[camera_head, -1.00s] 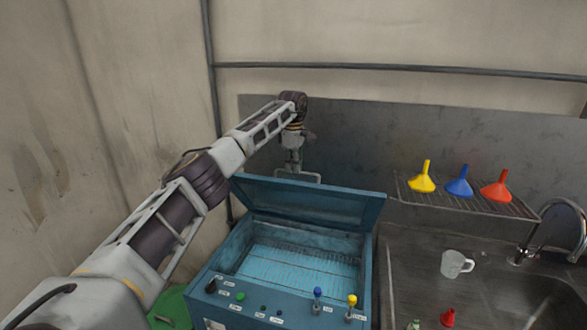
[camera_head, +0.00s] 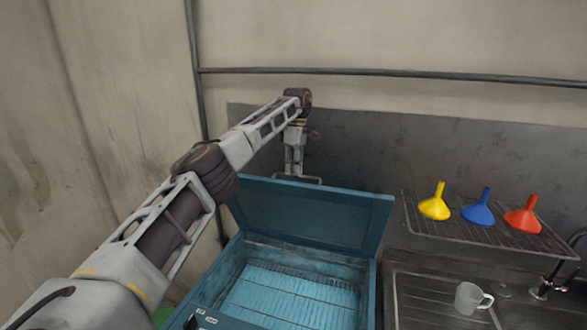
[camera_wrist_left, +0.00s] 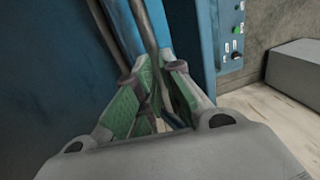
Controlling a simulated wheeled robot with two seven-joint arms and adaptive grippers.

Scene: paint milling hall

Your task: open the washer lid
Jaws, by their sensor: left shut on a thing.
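The blue washer (camera_head: 228,276) stands below my left arm in the head view, with its wire-rack interior exposed. Its lid (camera_head: 310,219) is raised at the back, and its inner face shows. My left gripper (camera_head: 296,172) is at the lid's top edge and is shut on the lid's metal handle (camera_head: 312,180). In the left wrist view, the green-padded fingers of the left gripper (camera_wrist_left: 163,80) close around the handle bar (camera_wrist_left: 144,32) beside the blue lid. My right gripper is not in view.
To the right, yellow (camera_head: 435,203), blue (camera_head: 479,208) and red (camera_head: 523,216) funnels stand on a wire shelf. A grey back panel and wall close off the rear.

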